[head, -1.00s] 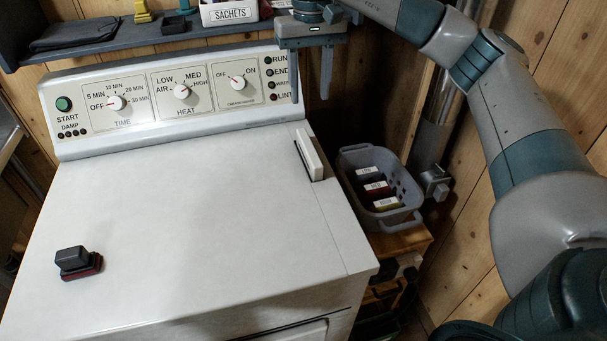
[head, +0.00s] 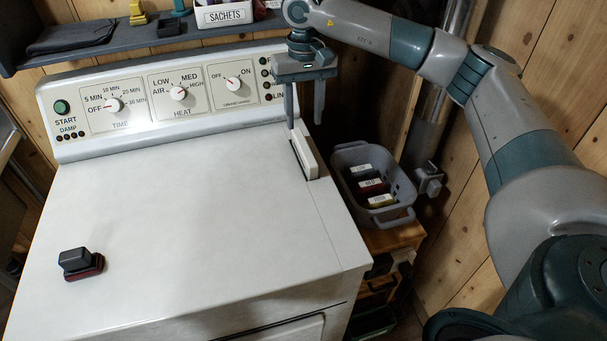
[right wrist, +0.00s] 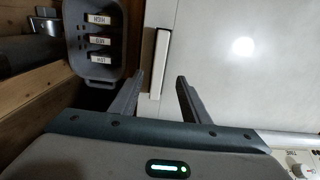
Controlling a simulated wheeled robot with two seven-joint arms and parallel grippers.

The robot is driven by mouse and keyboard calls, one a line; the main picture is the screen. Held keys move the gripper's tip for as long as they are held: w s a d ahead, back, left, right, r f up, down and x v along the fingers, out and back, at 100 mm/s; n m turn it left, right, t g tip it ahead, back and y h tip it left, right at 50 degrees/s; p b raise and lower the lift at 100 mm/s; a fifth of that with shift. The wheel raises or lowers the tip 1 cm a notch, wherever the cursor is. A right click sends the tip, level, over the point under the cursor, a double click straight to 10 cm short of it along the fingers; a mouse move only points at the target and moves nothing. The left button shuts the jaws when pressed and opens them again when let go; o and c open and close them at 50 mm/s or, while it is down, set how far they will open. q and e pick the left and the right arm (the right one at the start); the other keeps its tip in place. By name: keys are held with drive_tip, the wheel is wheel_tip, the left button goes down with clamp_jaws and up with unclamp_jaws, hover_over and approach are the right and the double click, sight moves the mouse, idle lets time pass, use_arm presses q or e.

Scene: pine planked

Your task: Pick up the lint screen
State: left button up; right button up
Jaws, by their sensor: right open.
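The lint screen shows as a white upright handle bar (head: 309,157) at the back right of the dryer top (head: 180,210), in a dark-edged slot. Anything below the handle is hidden inside the dryer. In the right wrist view the handle (right wrist: 160,62) lies just beyond the fingertips, roughly in line with the gap between them. My right gripper (head: 305,122) points down, open and empty, above and behind the handle, in front of the control panel. The right wrist view also shows its two spread fingers (right wrist: 160,80). My left gripper is not in view.
A grey basket (head: 389,219) with several labelled items stands right of the dryer. A dark block on a red base (head: 79,263) sits at the front left of the dryer top. The control panel (head: 150,101) rises behind; a shelf (head: 135,45) hangs above. Most of the dryer top is clear.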

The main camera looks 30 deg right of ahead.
drive_tip(key=p, duration=0.1)
hover_over(304, 145)
drive_tip(key=f, duration=0.2)
drive_tip(key=s+f, duration=0.1)
drive_tip(key=f, duration=0.1)
drive_tip(key=shift+a+f, duration=0.1)
drive_tip(key=shift+a, duration=0.1)
drive_tip(key=shift+f+p, duration=0.3)
drive_tip(key=shift+f, duration=0.4)
drive_tip(key=shift+w+f+p, duration=0.2)
drive_tip(key=shift+f+p, duration=0.3)
drive_tip(key=shift+p, duration=0.15)
drive_tip(key=f+p, duration=0.2)
drive_tip(key=f, duration=0.1)
drive_tip(key=shift+w+d, duration=0.15)
drive_tip(key=shift+w, duration=0.05)
drive_tip(key=shift+f, duration=0.6)
clamp_jaws()
